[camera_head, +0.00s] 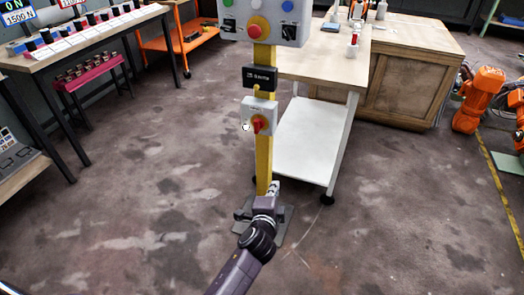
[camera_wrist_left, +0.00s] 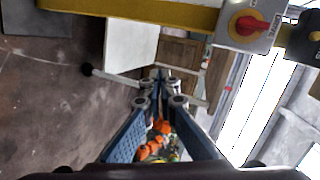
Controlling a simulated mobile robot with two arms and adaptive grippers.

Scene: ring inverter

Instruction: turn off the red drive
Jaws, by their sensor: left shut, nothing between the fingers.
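A red rotary switch handle (camera_head: 257,125) sits on a yellow plate on a small grey box (camera_head: 250,107) fixed to a yellow post (camera_head: 264,165). My left gripper (camera_head: 273,187) is in front of the lower post, below the switch box and apart from the handle. In the left wrist view its fingers (camera_wrist_left: 162,75) are shut with nothing between them. My right gripper is not in view.
A larger grey panel (camera_head: 272,22) with a red button and coloured buttons is above the switch. A wooden table with a white lower shelf (camera_head: 305,145) stands close behind the post on the right. Orange robot arms (camera_head: 480,95) stand far right. The floor at left is clear.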

